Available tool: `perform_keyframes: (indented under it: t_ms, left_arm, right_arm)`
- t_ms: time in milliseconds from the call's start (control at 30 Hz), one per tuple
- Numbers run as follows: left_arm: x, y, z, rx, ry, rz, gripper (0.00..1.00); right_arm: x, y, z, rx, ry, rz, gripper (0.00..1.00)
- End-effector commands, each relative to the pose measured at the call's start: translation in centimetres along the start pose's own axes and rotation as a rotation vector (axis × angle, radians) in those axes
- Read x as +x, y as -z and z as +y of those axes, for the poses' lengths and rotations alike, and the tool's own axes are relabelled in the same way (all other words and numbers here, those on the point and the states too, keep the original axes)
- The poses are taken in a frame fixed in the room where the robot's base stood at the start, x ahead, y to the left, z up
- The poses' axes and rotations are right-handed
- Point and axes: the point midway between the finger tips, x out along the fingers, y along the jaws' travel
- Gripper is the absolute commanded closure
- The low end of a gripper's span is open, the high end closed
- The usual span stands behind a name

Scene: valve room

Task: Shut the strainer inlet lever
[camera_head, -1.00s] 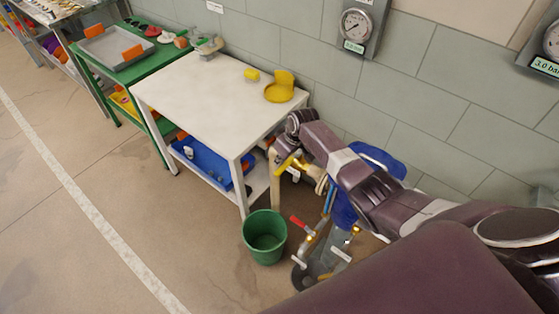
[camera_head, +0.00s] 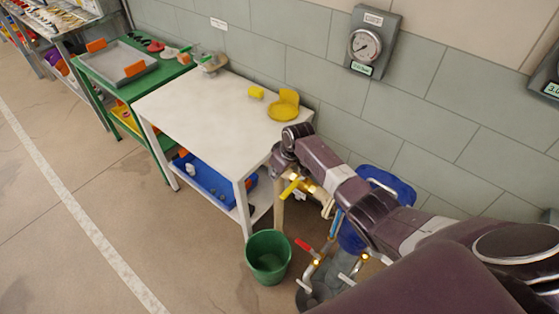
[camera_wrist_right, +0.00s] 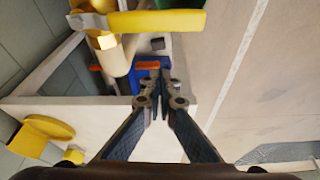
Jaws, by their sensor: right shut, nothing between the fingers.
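A yellow lever (camera_head: 291,187) sits on brass pipework (camera_head: 310,184) just right of the white table. In the right wrist view the yellow lever (camera_wrist_right: 158,22) lies across the top, over a tan post (camera_wrist_right: 116,58). No label shows which lever is the strainer inlet. A second lever with a red handle (camera_head: 303,245) stands lower, beside the bucket. My right gripper (camera_wrist_right: 155,80) is shut and empty, apart from the yellow lever in the right wrist view. In the head view its fingers are hard to make out near the table corner. My left gripper is not in view.
The white table (camera_head: 205,105) holds a yellow seat-shaped piece (camera_head: 285,108) and a small yellow block (camera_head: 256,92). A blue bin (camera_head: 208,183) is on its lower shelf. A green bucket (camera_head: 268,257) stands on the floor. The left floor is clear.

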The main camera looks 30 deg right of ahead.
Motion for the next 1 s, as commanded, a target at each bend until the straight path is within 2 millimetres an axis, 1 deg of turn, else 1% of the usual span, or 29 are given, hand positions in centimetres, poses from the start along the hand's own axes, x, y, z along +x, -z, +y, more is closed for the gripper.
perform_keyframes:
  t_ms: [100, 200, 267, 400, 467, 533, 633, 700, 833, 1000]
  left_arm:
    - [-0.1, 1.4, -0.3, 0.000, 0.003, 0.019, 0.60]
    - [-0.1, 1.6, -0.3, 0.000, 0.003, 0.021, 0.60]
    - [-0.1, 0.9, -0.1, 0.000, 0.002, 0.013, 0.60]
    - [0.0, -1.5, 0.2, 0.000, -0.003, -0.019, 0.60]
    - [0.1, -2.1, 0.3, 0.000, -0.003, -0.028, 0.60]
    - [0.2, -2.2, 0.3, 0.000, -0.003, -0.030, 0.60]
    - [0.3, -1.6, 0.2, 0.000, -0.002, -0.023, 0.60]
    - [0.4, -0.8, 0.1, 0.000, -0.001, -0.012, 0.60]
    - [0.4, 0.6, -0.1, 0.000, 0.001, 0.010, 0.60]
    - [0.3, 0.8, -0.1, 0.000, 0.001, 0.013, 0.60]
  right_arm:
    - [-1.6, -0.1, 0.1, -0.001, -0.001, 0.000, 1.00]
    - [-3.0, -0.1, 0.2, -0.001, -0.002, 0.002, 1.00]
    - [-4.0, -0.1, 0.2, -0.002, -0.002, 0.001, 1.00]
    - [-6.1, 0.0, 0.2, -0.002, -0.001, 0.002, 1.00]
    - [-6.8, 0.0, 0.2, -0.001, -0.001, 0.002, 1.00]
    - [-7.5, 0.0, 0.2, -0.001, -0.001, 0.001, 1.00]
    - [-8.2, -0.1, 0.3, -0.001, -0.001, 0.000, 1.00]
    - [-8.5, 0.0, 0.2, -0.001, 0.000, 0.001, 1.00]
    - [-8.7, 0.0, 0.2, 0.000, 0.000, 0.001, 1.00]
    - [-8.7, 0.0, 0.2, 0.000, 0.000, 0.001, 1.00]
